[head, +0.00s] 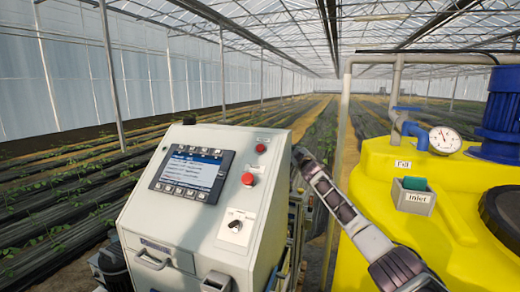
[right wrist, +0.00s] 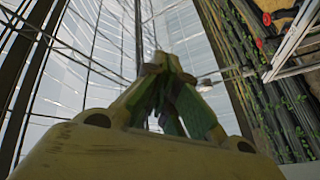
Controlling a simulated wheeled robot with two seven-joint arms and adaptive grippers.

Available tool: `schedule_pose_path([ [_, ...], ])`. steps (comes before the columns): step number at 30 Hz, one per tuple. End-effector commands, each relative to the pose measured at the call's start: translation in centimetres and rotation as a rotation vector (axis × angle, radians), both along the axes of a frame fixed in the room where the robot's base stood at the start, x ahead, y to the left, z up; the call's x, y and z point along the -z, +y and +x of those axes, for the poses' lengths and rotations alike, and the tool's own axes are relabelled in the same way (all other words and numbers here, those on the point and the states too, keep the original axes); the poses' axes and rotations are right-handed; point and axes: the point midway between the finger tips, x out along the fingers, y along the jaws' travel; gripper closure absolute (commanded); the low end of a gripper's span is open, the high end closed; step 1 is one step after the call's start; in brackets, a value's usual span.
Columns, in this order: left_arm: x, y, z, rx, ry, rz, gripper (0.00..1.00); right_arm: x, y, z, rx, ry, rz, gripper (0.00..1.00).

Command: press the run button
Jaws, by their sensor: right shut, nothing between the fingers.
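A pale grey control cabinet (head: 190,225) stands at centre left in the head view, with a sloped front. Its panel has a dark screen unit (head: 192,172) with rows of keys, a large red button (head: 248,179), a small red round fitting (head: 261,148) above it and a dark rotary switch (head: 235,226) below. The labels are too small to read, so I cannot tell which is the run button. My right gripper (head: 299,153) is just right of the cabinet's upper right edge, apart from the buttons in the picture. In the right wrist view its fingers (right wrist: 168,65) meet, empty.
A yellow tank (head: 390,185) with an inlet box (head: 413,196), a pressure gauge (head: 445,140) and a blue motor (head: 502,115) fills the right side. A grey pipe frame (head: 343,150) rises between tank and cabinet. Crop rows lie behind.

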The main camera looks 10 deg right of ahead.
Motion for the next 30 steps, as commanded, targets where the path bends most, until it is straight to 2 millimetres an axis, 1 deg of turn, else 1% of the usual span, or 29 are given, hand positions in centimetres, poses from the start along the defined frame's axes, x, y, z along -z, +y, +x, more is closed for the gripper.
schedule_pose_path([
  [1,0.0,0.0,0.0,0.000,0.000,0.000,1.00,-1.6,0.2,-0.1,-0.003,-0.021,-0.018,1.00],
  [5,0.0,0.0,0.0,0.000,0.000,0.000,1.00,-5.5,0.7,-0.5,-0.012,-0.073,-0.065,1.00],
  [6,0.1,0.0,0.0,0.000,0.000,0.000,1.00,-6.7,0.8,-0.6,-0.015,-0.090,-0.079,1.00],
  [11,0.1,0.0,0.0,0.000,0.000,0.000,1.00,-11.3,1.6,-1.4,-0.028,-0.156,-0.141,1.00],
  [12,0.1,0.0,0.0,0.000,0.000,0.000,1.00,-12.5,1.9,-1.7,-0.031,-0.173,-0.159,1.00],
  [17,0.1,0.0,0.0,0.000,0.000,0.000,1.00,-17.0,3.1,-2.8,-0.049,-0.244,-0.230,1.00],
  [21,0.2,0.0,0.0,0.000,0.000,0.000,1.00,-20.6,4.7,-4.1,-0.073,-0.311,-0.303,1.00],
  [23,0.2,0.0,0.0,0.000,0.000,0.000,1.00,-22.1,5.5,-4.7,-0.086,-0.340,-0.336,1.00],
  [26,0.2,0.0,0.0,0.000,0.000,0.000,1.00,-24.4,7.0,-5.9,-0.111,-0.389,-0.398,1.00],
  [30,0.2,0.0,0.0,0.000,0.000,0.000,1.00,-27.3,9.5,-7.7,-0.154,-0.460,-0.495,1.00],
])
